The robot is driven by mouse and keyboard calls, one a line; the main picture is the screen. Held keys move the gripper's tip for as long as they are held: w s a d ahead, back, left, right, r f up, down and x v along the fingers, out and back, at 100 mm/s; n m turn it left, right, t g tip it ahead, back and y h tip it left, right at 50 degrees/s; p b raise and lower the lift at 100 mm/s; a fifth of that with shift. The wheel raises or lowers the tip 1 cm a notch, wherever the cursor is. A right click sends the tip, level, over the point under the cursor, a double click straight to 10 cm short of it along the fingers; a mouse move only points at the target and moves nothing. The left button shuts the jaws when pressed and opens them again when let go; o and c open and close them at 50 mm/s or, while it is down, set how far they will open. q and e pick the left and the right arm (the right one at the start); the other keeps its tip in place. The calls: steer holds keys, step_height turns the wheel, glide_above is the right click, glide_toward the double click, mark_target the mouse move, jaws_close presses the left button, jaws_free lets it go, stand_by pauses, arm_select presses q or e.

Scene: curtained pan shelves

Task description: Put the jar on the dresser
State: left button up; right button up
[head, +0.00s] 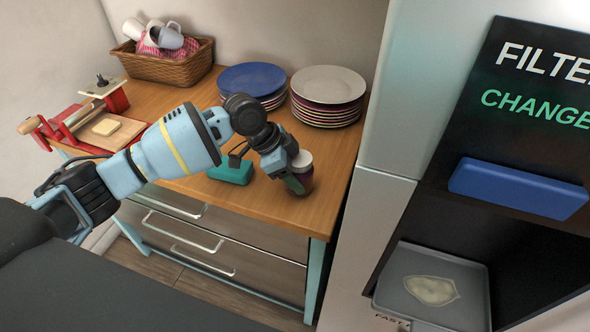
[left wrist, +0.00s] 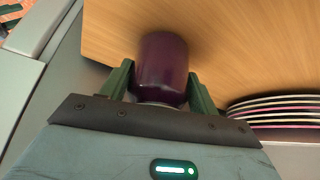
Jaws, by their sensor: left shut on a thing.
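The jar (head: 304,173) is dark purple with a pale lid, near the front right corner of the dresser (head: 270,205). The dresser has a wooden top and drawers below. My left gripper (head: 294,178) reaches over the top and is shut on the jar. In the left wrist view, the jar (left wrist: 162,68) sits between the two green fingers of the left gripper (left wrist: 160,90), with the wooden top (left wrist: 235,40) behind it. I cannot tell whether the jar's base touches the top. My right gripper is not in view.
Stacks of blue plates (head: 252,80) and pale plates (head: 328,88) stand behind the jar. A teal box (head: 230,171) is left of it. A wicker basket with mugs (head: 170,65) and a red-framed board (head: 95,125) are farther left. A tall grey machine (head: 385,200) stands at the right.

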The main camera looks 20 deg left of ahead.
arm_select(q)
steer(key=shift+f, duration=0.15)
stand_by(0.4)
steer(key=o, duration=1.3)
steer(key=shift+o, duration=0.2)
steer(key=shift+f, duration=0.1)
steer(key=v, duration=0.8)
steer(key=c, duration=1.9)
steer(key=shift+f, duration=0.1)
